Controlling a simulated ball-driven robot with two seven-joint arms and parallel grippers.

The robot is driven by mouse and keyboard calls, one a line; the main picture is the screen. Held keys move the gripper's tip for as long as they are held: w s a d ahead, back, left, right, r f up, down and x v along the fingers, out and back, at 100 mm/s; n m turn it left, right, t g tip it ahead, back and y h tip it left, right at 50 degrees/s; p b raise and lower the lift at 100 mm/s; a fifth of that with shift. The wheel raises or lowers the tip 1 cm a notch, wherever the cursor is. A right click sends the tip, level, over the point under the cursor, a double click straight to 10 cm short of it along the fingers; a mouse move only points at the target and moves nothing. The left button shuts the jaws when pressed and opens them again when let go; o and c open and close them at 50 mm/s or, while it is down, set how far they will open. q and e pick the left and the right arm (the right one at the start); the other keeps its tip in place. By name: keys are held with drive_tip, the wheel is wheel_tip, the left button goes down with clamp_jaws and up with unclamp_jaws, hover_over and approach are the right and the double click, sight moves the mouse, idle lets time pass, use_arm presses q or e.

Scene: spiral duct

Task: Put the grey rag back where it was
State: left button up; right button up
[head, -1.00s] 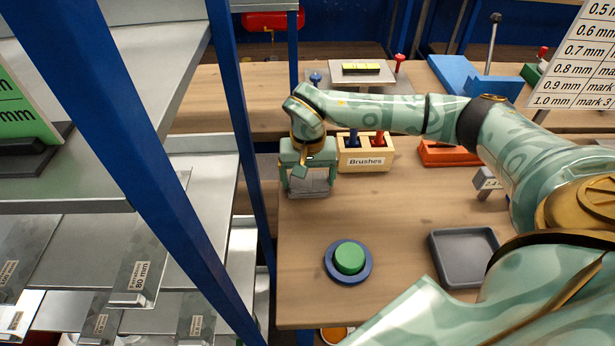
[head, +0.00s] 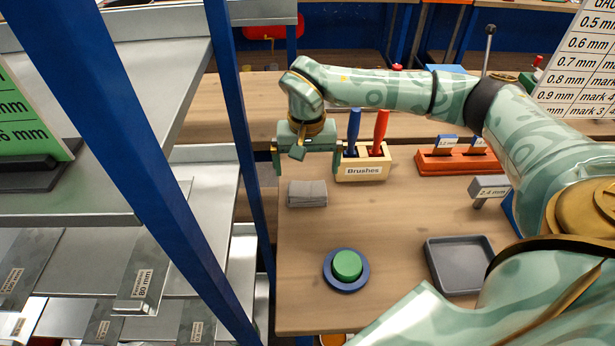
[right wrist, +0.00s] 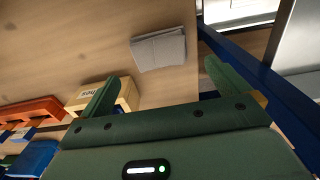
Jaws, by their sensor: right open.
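The grey rag (head: 307,193) lies folded on the wooden table near its left edge, in front of the brush holder. It also shows in the right wrist view (right wrist: 159,49), flat on the wood and apart from the fingers. My right gripper (head: 306,172) is open and empty, raised above and behind the rag in the head view. Its two spread fingers (right wrist: 158,88) show in the right wrist view with nothing between them. My left gripper is not in view.
The brush holder (head: 361,168) with a blue and a red brush stands beside my right gripper. A green button (head: 347,265) on a blue base and a grey tray (head: 432,270) are nearer. A blue rack post (head: 240,135) stands left of the table. Wood around the rag is clear.

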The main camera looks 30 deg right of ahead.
wheel_tip(320, 180, up, 5)
drive_tip(key=shift+f+p, duration=0.1)
drive_tip(key=shift+p, duration=0.25)
idle(0.3)
